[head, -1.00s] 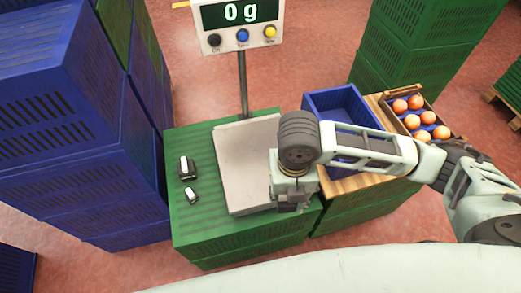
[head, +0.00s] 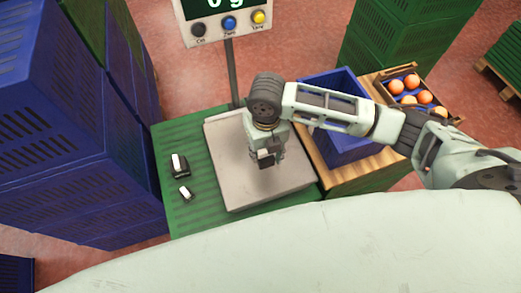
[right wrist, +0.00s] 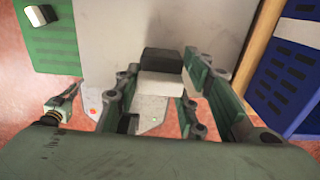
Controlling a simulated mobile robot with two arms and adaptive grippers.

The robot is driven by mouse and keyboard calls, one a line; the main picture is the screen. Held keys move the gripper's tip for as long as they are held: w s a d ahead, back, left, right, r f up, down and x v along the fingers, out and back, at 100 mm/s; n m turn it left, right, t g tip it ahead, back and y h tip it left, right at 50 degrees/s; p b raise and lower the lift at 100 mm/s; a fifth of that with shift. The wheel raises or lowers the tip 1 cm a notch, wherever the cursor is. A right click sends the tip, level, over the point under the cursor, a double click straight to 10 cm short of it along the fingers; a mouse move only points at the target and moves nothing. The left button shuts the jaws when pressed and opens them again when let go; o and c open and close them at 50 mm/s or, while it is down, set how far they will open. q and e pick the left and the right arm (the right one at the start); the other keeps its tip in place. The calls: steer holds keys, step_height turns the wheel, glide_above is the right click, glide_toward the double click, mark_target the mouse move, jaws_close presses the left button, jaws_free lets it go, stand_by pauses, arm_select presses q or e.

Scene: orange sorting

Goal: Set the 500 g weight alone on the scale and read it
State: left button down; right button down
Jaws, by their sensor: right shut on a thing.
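My right gripper (head: 266,163) hangs over the scale's pale plate (head: 235,190). It is shut on a dark weight with a white face (right wrist: 161,84), seen between the fingers in the right wrist view; its marking cannot be read. The scale display (head: 222,4), cut by the top edge, shows what looks like 0 g. A larger weight (head: 180,165) and a smaller weight (head: 185,192) stand on the green crate left of the plate. A small pale and dark part at the left of the wrist view looks like my left gripper (right wrist: 66,96); its fingers are unclear.
The scale's post (head: 233,75) rises behind the plate. A blue crate (head: 345,155) stands on wood to the right, beside a box of oranges (head: 450,119). Tall blue crates (head: 60,180) wall off the left. The plate around my gripper is clear.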

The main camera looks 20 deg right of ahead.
mark_target(261, 152)
steer(key=w+f, duration=0.2)
steer(key=w, duration=0.1)
steer(key=shift+w, duration=0.2)
steer(key=shift+f, duration=1.95)
steer(key=shift+f, duration=0.1)
steer(key=c, duration=1.1)
jaws_free()
step_height(261, 152, up, 12)
steer(key=shift+r, duration=0.1)
stand_by(0.3)
